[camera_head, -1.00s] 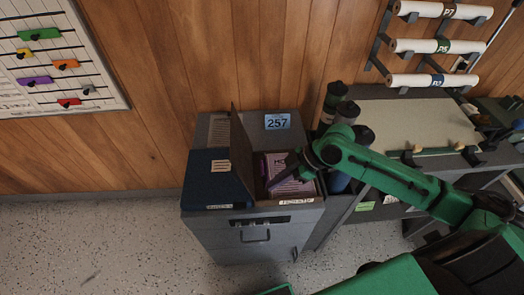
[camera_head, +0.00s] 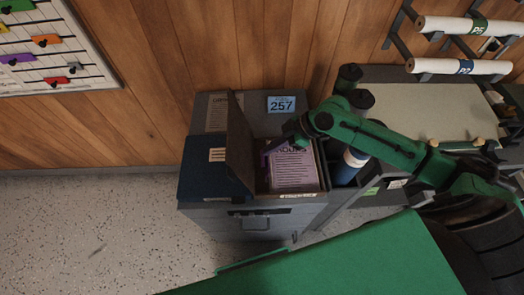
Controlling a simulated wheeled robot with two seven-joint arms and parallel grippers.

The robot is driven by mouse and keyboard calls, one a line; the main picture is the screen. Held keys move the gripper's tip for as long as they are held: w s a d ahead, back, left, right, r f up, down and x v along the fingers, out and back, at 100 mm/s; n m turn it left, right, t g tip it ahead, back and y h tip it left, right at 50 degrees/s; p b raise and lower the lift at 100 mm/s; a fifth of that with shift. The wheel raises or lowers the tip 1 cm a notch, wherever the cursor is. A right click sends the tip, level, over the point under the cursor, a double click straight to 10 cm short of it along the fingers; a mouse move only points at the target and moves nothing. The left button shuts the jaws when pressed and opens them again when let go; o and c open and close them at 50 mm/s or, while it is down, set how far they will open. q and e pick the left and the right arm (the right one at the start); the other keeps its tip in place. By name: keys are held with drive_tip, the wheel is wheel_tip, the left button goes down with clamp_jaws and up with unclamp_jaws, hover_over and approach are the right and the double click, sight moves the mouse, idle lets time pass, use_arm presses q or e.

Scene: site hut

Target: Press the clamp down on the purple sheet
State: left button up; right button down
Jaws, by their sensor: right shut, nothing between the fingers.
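I cannot make out the clamp clearly; the fingers and wrist cover the sheet's top edge. My left gripper is not in view.
A blue 257 label (camera_head: 281,104) is behind. The floor at left is clear.

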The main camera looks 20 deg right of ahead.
sight(264, 162)
drive_tip(key=x, duration=0.3)
drive_tip(key=shift+s+a+r, duration=0.1)
drive_tip(key=shift+r, duration=0.05)
drive_tip(key=shift+a+f, duration=0.25)
drive_tip(key=shift+f, duration=0.25)
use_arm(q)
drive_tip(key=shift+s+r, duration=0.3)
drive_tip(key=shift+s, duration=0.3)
